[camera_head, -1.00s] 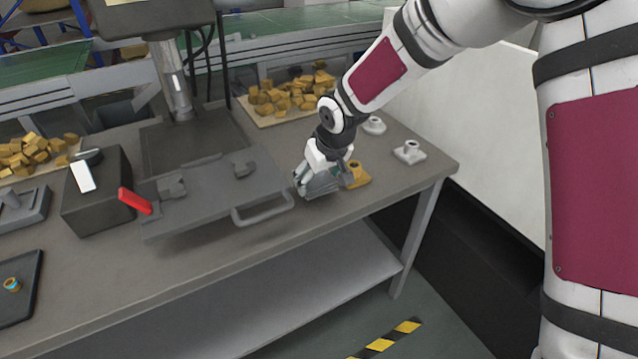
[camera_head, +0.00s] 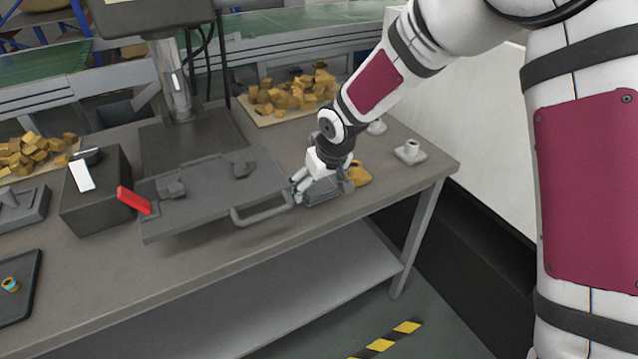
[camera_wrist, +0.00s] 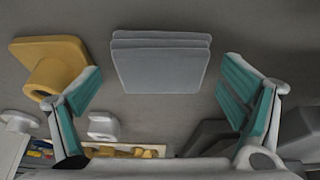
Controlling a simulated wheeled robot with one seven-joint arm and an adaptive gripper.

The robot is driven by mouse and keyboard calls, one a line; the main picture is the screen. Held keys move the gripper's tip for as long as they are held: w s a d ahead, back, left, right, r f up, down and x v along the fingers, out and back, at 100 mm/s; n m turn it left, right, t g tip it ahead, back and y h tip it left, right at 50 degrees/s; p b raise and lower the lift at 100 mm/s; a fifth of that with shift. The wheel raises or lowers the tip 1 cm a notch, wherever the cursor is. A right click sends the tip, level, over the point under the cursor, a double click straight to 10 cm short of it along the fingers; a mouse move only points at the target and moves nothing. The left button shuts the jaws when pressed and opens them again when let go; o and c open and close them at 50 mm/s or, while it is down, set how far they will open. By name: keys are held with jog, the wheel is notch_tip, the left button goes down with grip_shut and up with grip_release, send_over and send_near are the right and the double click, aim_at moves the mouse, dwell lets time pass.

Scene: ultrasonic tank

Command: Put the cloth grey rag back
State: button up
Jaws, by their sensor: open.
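The grey rag (camera_wrist: 160,62) is a folded square cloth lying flat on the table, centred ahead of my fingers in the wrist view. In the head view the rag (camera_head: 321,191) lies near the table's front edge, partly hidden by my gripper. My gripper (camera_head: 323,187) is open over the rag and holds nothing. In the wrist view its two teal-padded fingers (camera_wrist: 158,88) are spread wide, one to each side of the rag's near end, and I see no contact.
A yellow fixture (camera_wrist: 50,62) with a round boss stands close to the left finger in the wrist view. A grey hinged plate with a handle (camera_head: 262,212) is left of my gripper in the head view. A pale fixture (camera_head: 410,152) stands to the right.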

jog(key=p+v, duration=0.1)
jog(key=v, duration=1.1)
jog(key=shift+p, duration=0.35)
jog(key=shift+r, duration=0.2)
jog(key=s+d+r+m+h, duration=0.2)
jog(key=s+d+r, duration=0.3)
jog(key=s+d, duration=0.25)
jog(key=s+d+r+m+h, duration=0.1)
jog(key=s+d+r, duration=0.4)
jog(key=s+d, duration=0.3)
jog(key=s+d+m, duration=0.2)
jog(key=s+d, duration=0.1)
jog(key=s, duration=0.6)
jog(key=s+d+m+g, duration=0.1)
jog(key=s+d, duration=0.2)
jog(key=s, duration=0.6)
jog(key=shift+d+r+m+y, duration=0.2)
jog(key=shift+r+m+y, duration=0.1)
jog(key=shift+r+m, duration=0.1)
